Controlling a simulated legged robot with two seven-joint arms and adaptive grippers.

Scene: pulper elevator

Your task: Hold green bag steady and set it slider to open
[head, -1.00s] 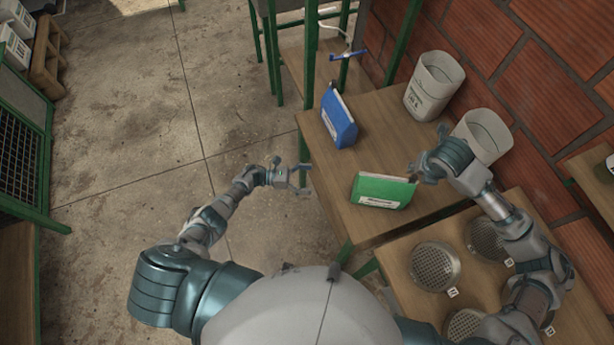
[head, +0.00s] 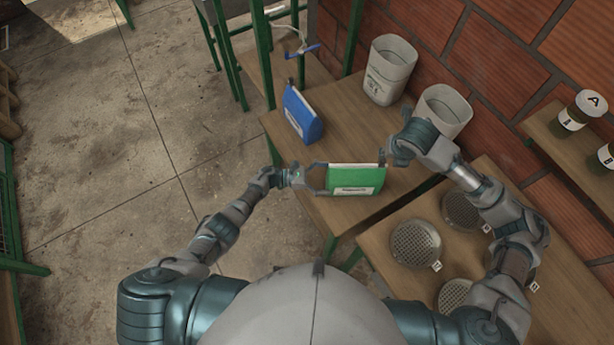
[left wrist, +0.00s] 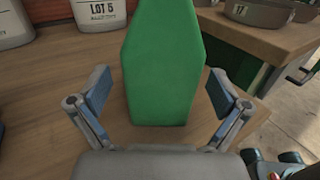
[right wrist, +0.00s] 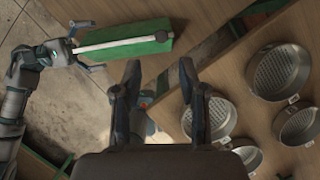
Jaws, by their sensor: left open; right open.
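The green bag (head: 354,180) stands on the wooden table, with a pale strip along its top and a white label low on its front. In the right wrist view a dark slider (right wrist: 162,36) shows at one end of the pale strip (right wrist: 110,41). My left gripper (head: 318,178) is open at the bag's left end; in the left wrist view its fingers (left wrist: 160,92) are spread on either side of the bag's narrow end (left wrist: 162,70). My right gripper (head: 392,158) is open near the bag's right end, and its spread fingers (right wrist: 160,80) hold nothing.
A blue bag (head: 302,115) stands farther back on the table (head: 345,120). Two white buckets (head: 390,70) (head: 443,108) stand by the brick wall. Several round sieves (head: 415,244) lie on the nearer table at right. Jars (head: 580,110) sit on a wall shelf.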

